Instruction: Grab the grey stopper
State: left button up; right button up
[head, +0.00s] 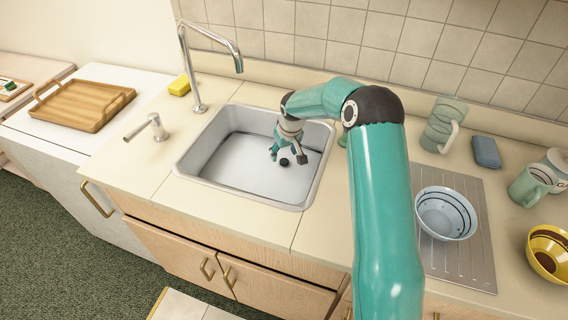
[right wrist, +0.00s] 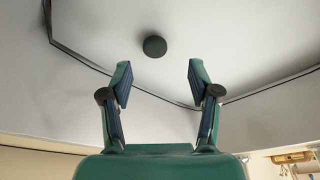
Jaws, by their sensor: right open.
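The grey stopper (head: 284,162) is a small dark round piece on the floor of the sink (head: 228,178). In the right wrist view the stopper (right wrist: 154,46) shows as a dark disc beyond the fingertips, roughly centred between them and a little to the left. My right gripper (head: 287,156) reaches down into the sink, close to the stopper. In the right wrist view its two fingers (right wrist: 160,82) are wide apart with nothing between them. The stopper is apart from both fingers in that view. My left gripper is not in view.
The sink walls surround my right gripper. The tap (head: 190,70) rises at the sink's back left, with a yellow sponge (head: 179,86) near it. At right are a bowl (head: 445,213) on the drainer and a jug (head: 441,126).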

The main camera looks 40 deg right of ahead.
aim_at(284, 160)
jog(key=shift+w+f, duration=0.1)
jog(key=shift+f, duration=0.45)
jog(key=x, duration=0.1)
jog(key=p+x, duration=0.1)
jog(key=x, duration=0.1)
jog(key=p+x, duration=0.1)
jog(key=shift+d+f, duration=0.3)
jog(key=shift+d, duration=0.05)
jog(key=shift+f, duration=0.25)
jog(key=c, duration=1.2)
